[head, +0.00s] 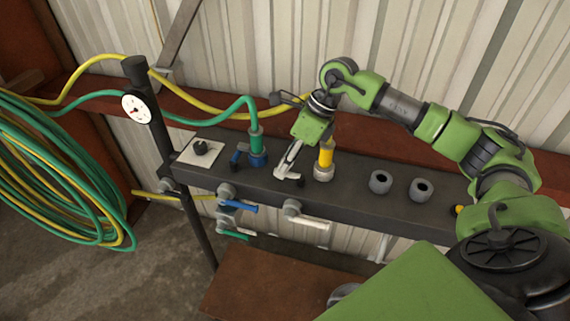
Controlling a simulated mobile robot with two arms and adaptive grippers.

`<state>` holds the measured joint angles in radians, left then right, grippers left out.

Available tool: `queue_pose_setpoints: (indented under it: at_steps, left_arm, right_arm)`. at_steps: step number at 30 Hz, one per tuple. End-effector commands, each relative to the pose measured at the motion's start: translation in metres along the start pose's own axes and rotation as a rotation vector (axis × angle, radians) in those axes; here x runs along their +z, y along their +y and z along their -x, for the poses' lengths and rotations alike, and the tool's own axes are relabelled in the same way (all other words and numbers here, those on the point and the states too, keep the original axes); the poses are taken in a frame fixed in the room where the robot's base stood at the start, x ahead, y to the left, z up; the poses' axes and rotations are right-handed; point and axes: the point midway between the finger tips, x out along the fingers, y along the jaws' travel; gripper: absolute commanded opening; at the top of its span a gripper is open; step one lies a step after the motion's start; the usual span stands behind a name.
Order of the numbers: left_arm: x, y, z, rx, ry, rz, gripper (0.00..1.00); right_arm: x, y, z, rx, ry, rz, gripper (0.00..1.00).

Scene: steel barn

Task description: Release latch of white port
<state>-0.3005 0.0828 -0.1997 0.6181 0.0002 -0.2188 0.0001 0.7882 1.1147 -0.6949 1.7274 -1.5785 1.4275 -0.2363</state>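The white port (323,173) is a pale collar on top of the dark manifold, with a yellow hose plug (326,155) upright in it. My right gripper (288,172) reaches down just left of this port, close to the manifold top. A pale grey-white slanted piece shows at its fingers. I cannot tell how much of it is finger and how much is the port's latch, or whether they touch. The finger gap is hidden. My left gripper is out of view.
A blue port (257,159) with a green hose plug and a blue lever (238,153) stands to the left. Two empty grey sockets (380,182) are to the right. Blue, white and green valve handles (306,221) stick out in front. A gauge post (145,105) and coiled hoses (55,180) stand left.

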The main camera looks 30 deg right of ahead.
Motion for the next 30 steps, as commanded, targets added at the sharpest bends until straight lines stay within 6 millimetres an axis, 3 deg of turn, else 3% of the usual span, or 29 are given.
queue_pose_setpoints:
  at_steps: [18,30]
  left_arm:
    - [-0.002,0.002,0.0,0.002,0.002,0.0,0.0]
    - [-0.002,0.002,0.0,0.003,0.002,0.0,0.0]
  right_arm:
    - [0.001,0.0,0.107,-0.003,-0.004,0.001,0.18]
    - [0.0,0.0,0.119,-0.001,-0.002,0.001,0.18]
